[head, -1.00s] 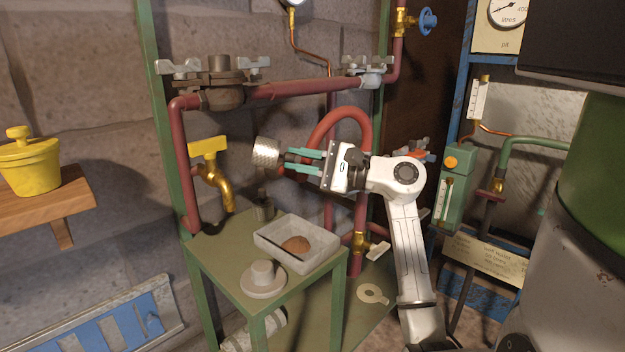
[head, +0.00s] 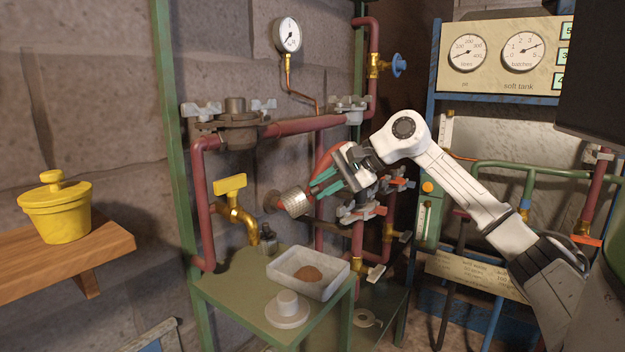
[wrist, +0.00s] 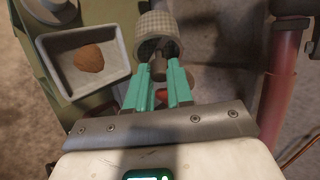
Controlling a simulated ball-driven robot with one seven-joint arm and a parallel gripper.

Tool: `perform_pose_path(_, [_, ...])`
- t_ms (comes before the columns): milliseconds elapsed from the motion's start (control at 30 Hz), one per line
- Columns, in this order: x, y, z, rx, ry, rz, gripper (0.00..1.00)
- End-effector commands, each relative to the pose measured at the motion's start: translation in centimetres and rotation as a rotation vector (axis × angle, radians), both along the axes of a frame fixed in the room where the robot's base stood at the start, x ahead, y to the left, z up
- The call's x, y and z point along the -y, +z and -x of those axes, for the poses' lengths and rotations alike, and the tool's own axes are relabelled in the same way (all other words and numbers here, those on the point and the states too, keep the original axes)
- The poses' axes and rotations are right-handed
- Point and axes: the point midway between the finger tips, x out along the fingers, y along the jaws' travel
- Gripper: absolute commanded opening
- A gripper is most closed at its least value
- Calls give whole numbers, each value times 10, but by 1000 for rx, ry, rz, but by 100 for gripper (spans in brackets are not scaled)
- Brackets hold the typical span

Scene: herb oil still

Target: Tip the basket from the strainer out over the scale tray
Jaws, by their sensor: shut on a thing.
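The basket (head: 294,203) is a grey mesh cylinder. My gripper (head: 322,182) is shut on a small part at its near end and holds it in the air, tilted down to the left. In the head view it appears above and behind the scale tray (head: 284,268), a shallow pale grey tray on the green table. A brown heap (head: 310,274) lies in the tray. In the wrist view the basket (wrist: 158,24) is just beyond the fingertips (wrist: 160,68), and the tray (wrist: 112,40) is to its left. I cannot tell what the basket holds.
A yellow tap (head: 238,212) and red pipes (head: 208,200) stand behind the table (head: 215,287). A grey knobbed disc (head: 288,312) and a small dark bottle (head: 268,238) stand near the tray. A yellow pot (head: 56,208) sits on the left shelf. Orange-handled valves (head: 385,190) are right of my gripper.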

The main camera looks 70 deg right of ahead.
Motion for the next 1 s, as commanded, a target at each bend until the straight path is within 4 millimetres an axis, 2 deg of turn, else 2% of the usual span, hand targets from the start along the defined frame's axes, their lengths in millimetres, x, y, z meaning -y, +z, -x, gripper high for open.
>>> perform_pose_path(367, [0, 6, -2, -130, -6, 84, 0])
perform_pose_path(1000, [-13, 14, -23, -600, -4, 377, 0])
